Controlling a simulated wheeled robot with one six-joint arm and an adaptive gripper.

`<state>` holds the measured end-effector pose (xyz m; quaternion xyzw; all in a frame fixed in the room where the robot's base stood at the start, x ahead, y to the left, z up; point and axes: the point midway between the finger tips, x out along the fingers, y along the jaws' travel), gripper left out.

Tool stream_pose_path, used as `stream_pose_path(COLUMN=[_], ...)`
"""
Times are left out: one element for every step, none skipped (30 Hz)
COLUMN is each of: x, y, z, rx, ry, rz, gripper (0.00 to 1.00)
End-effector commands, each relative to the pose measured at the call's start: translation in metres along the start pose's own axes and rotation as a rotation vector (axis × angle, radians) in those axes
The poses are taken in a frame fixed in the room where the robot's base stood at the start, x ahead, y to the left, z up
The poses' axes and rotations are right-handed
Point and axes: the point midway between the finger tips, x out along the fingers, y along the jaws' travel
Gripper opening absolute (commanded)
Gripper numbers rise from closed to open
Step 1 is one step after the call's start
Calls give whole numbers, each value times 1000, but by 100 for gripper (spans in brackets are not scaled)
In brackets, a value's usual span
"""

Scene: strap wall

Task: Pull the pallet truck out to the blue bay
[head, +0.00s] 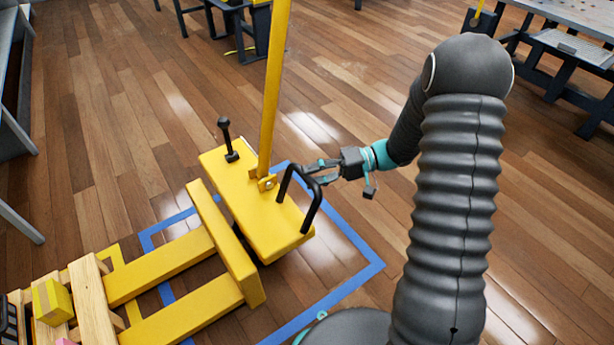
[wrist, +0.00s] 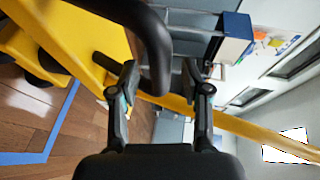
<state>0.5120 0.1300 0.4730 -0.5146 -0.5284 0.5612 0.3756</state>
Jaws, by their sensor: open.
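The yellow pallet truck (head: 247,203) stands left of centre in the head view, its two forks (head: 168,262) reaching lower left to a wooden pallet (head: 92,300). A black U-shaped handle (head: 314,211) rises from its near right end. The blue-taped bay (head: 352,287) is marked on the floor around and under the truck's body. My gripper (head: 312,173) is open at the handle. In the wrist view, the black handle bar (wrist: 157,50) lies between my spread fingers (wrist: 160,80). I cannot tell whether they touch it.
A tall yellow tiller (head: 272,90) and a black lever (head: 227,140) rise from the truck. Yellow tape (head: 116,255) marks the floor by the pallet, which bears a yellow box (head: 52,302). Benches stand along the far edges. The floor behind the truck is clear.

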Motion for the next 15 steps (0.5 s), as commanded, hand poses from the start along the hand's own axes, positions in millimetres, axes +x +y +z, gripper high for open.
stream_pose_path(x=[6,8,12,13,15,16,17,18,18,18,18,18,18,18,18], y=[0,0,0,0,0,0,0,0,0,0,0,0,0,0,0], z=[0,0,0,0,0,0,0,0,0,0,0,0,0,0,0], rx=[0,0,0,-1,-1,-1,-1,-1,0,0,0,0,0,0,0], ry=[-1,-1,-1,-1,-1,-1,0,0,0,1,1,1,1,1,1], rz=[-1,-1,-1,-1,-1,0,0,0,0,0,0,0,0,0,0], gripper=[47,47,47,47,47,47,47,47,47,47,47,47,47,47,47])
